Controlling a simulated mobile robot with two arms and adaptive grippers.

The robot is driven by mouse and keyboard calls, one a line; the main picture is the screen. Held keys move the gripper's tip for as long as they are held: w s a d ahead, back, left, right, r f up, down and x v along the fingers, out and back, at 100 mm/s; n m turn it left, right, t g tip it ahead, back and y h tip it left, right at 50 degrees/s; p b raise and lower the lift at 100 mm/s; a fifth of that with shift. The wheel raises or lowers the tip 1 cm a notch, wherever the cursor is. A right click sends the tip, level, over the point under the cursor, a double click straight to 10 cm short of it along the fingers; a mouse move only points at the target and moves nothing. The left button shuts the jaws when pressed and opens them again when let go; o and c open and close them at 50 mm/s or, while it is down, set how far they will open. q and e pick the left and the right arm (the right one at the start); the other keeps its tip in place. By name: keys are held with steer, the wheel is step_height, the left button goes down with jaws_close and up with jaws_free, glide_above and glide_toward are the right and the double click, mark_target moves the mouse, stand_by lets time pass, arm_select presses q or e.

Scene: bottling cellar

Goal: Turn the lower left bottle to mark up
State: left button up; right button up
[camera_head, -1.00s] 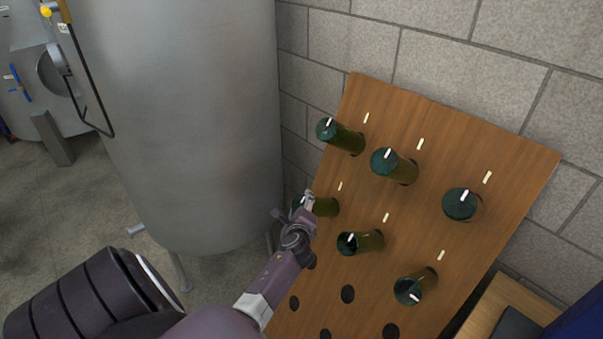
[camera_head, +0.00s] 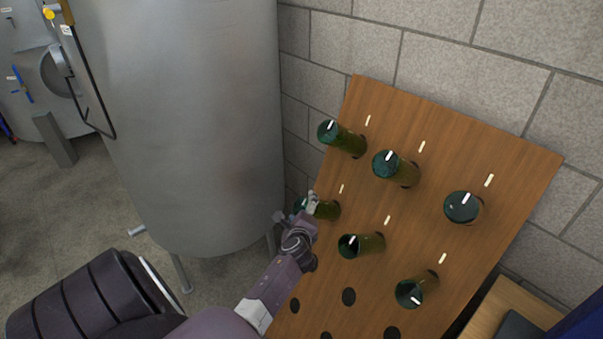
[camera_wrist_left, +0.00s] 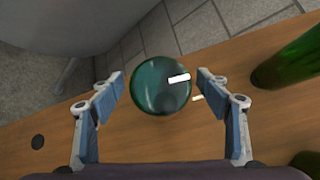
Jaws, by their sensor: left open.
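The lower left bottle (camera_head: 327,210) sticks out of the wooden board, at the left of the lower row. In the head view my gripper partly covers its base. In the left wrist view its round green base (camera_wrist_left: 155,98) is centred, with a white mark (camera_wrist_left: 179,78) on its right side. That mark lies roughly parallel to the short pale line (camera_wrist_left: 197,98) on the board. My left gripper (camera_wrist_left: 160,82) is open, one finger on each side of the base, with gaps showing. It also shows in the head view (camera_head: 308,206). My right gripper is out of view.
The board (camera_head: 480,150) holds several other green bottles, including a lower middle one (camera_head: 362,245) and an upper left one (camera_head: 343,139). Empty holes (camera_head: 349,297) lie below. A large steel tank (camera_head: 190,120) stands close on the left, a block wall (camera_head: 460,50) behind.

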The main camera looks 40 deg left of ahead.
arm_select(q)
steer(key=v, duration=1.1)
steer(key=s+d+f+n+g+h+b, duration=0.15)
steer(key=s+d+f, duration=0.25)
steer(key=f, duration=0.7)
steer(key=s+d+f+n+g+h+b, duration=0.1)
steer(key=s+d+f+n+h+b, duration=0.3)
steer(key=f, duration=0.7)
steer(key=s+d+f+m+g+h+p, duration=0.1)
steer(key=s+d+f, duration=0.3)
steer(key=f, duration=0.7)
steer(key=s+d+f+n+g+h+b, duration=0.1)
steer(key=s+d+f+n+g+b, duration=0.1)
steer(key=s+f, duration=0.9)
steer(key=s+d+f+n+g+h+b, duration=0.1)
steer(key=s+d+f+n+g+b, duration=0.2)
steer(key=s, duration=1.6)
steer(key=d+f+n+g, duration=0.1)
steer(key=d+f+n, duration=0.3)
steer(key=f, duration=0.4)
steer(key=shift+s+d+n+h, duration=0.15)
steer(key=shift+s+n+h, duration=0.1)
steer(key=shift+n+h, duration=0.15)
